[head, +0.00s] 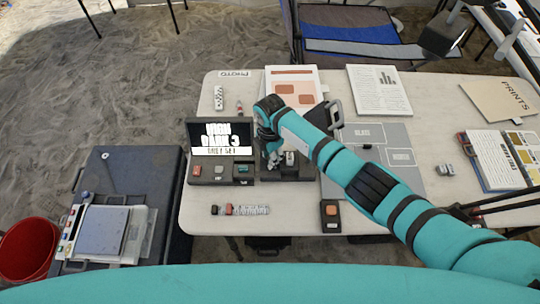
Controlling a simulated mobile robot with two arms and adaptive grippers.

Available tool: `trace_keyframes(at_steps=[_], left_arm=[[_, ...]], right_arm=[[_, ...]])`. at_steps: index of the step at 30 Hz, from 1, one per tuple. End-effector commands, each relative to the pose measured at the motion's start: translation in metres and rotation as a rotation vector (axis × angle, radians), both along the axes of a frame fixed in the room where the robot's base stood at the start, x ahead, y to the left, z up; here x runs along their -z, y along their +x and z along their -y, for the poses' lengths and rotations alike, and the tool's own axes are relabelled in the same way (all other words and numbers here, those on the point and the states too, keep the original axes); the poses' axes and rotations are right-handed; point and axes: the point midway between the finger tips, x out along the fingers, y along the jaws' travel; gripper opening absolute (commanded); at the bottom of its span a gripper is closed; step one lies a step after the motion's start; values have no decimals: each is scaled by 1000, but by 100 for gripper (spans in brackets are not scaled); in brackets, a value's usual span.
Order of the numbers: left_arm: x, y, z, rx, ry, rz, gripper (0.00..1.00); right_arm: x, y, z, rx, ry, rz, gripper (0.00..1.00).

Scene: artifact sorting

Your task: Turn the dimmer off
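I cannot tell for certain which item is the dimmer. A dark device (265,177) sits on the white table, partly hidden under my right gripper. My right arm comes in from the right and its gripper (288,160) points down over this device, close to it; whether it touches cannot be told. The gripper's fingers are small and partly hidden, so open or shut is unclear. Left of it stands a black console (220,150) with a lit screen and red, grey and teal controls. A small dark box with an orange button (331,210) lies nearer the table's front edge. My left gripper is not in view.
A dark case (125,170) and a red bucket (28,248) stand at left. A blue chair (350,27) is behind.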

Motion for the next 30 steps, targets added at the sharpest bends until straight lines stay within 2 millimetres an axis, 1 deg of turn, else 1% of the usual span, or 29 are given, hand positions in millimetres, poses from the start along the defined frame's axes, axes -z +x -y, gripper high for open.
trace_keyframes(at_steps=[9,24,25,29,30], left_arm=[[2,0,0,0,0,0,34],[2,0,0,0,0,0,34],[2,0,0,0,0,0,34],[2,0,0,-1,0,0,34],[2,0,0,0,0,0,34]], right_arm=[[-1,1,-1,-101,2,1,0],[-1,1,-1,-117,1,2,0],[-1,1,-1,-117,1,2,30],[-1,1,0,-116,0,1,47],[-1,0,0,-116,1,1,49]])
